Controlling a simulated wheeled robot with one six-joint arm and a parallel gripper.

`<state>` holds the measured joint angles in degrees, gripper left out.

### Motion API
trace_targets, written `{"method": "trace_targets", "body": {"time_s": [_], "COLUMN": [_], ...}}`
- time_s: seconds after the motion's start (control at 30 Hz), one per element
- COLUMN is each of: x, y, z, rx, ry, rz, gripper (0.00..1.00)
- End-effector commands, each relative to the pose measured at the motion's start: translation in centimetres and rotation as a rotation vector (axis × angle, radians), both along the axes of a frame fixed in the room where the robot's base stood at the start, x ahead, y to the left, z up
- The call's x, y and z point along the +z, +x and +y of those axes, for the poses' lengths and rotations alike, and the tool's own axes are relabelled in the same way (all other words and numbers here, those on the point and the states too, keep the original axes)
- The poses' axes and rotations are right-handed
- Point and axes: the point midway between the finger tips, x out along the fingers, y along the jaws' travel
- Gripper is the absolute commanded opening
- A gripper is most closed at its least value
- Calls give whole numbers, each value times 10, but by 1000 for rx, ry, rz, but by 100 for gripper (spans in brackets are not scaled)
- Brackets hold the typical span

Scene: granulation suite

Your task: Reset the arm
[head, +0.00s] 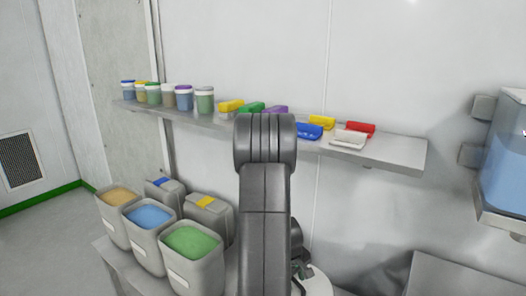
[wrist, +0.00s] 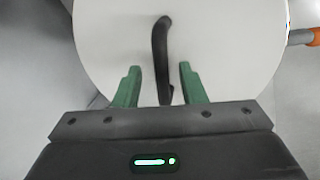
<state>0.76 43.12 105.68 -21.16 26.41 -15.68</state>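My arm (head: 265,200) stands upright in the middle of the head view and hides most of my gripper there. In the wrist view my gripper (wrist: 159,68) shows two green fingers spread apart. A dark, curved handle-like bar (wrist: 162,45) runs between them, with a visible gap on each side. Behind it is a white round surface (wrist: 225,40); I cannot tell what it belongs to. A white rounded top (head: 318,283) also shows low beside my arm in the head view.
A wall shelf (head: 395,150) holds several lidded jars (head: 205,99) and coloured scoops (head: 308,131). Open bins of powder (head: 193,243) stand at lower left. A blue-filled container (head: 505,165) hangs at right. An orange-ended bar (wrist: 303,37) is at the wrist view's right.

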Motion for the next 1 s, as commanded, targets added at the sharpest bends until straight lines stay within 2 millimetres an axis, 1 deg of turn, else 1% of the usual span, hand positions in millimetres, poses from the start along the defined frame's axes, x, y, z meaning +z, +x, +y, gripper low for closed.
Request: {"method": "trace_targets", "body": {"time_s": [0.03, 0.13, 0.3, 0.4, 0.57, 1.0], "x": [14, 22, 47, 56, 62, 60], "y": [0, 0, 1, 1, 0, -2], "z": [0, 0, 0, 0, 0, 0], "rx": [0, 1, 0, 1, 1, -9], "ry": [0, 0, 0, 0, 0, 0], "rz": [-2, 0, -2, -1, -1, 3], "gripper": [37, 37, 37, 37, 37, 37]}}
